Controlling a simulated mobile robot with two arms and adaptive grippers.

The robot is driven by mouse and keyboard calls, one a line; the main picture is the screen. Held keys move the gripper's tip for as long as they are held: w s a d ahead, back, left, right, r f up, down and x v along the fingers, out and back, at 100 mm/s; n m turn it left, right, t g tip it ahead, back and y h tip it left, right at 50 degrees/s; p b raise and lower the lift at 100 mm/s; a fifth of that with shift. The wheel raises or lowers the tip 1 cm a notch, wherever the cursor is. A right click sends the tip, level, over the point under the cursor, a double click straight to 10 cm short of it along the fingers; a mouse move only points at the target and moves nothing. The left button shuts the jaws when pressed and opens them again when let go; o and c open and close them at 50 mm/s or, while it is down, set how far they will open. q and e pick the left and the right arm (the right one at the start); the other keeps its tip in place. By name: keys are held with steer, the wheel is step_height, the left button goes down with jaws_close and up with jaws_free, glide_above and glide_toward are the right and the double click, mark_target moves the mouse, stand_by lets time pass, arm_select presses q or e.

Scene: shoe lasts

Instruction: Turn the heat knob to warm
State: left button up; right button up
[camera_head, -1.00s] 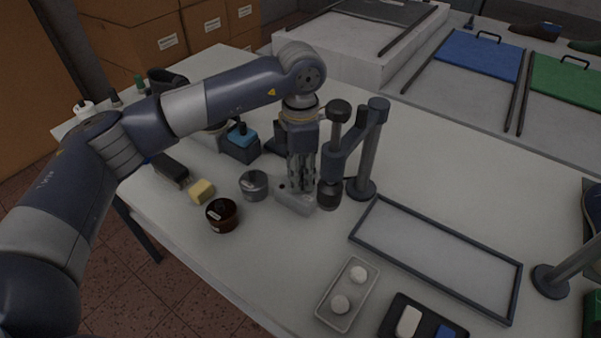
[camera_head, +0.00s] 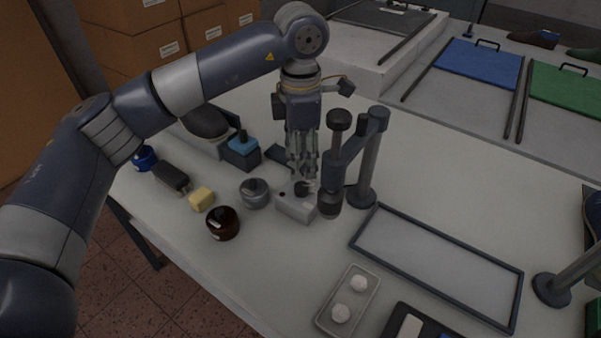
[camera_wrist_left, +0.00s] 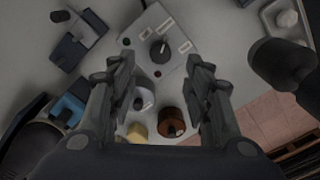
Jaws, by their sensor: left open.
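The heat control is a small light-grey box (camera_head: 296,207) on the table, below my left gripper (camera_head: 302,174). Its dark round knob (camera_head: 303,188) is partly hidden by the fingers in the head view. In the left wrist view the knob (camera_wrist_left: 158,51) has a pale pointer mark, and several white labels sit around it on the box (camera_wrist_left: 172,62); their words are too small to read. My left gripper (camera_wrist_left: 163,92) is open and empty, pointing down, with its fingers above the box and apart from the knob. My right gripper is not in view.
A lamp-like dark stand (camera_head: 366,165) rises close right of the box. A grey tin (camera_head: 254,194), brown jar (camera_head: 222,223) and yellow block (camera_head: 201,199) stand to the left. An empty framed tray (camera_head: 437,255) lies right.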

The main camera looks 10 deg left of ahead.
arm_select(q)
step_height(320, 180, up, 5)
stand_by(0.6)
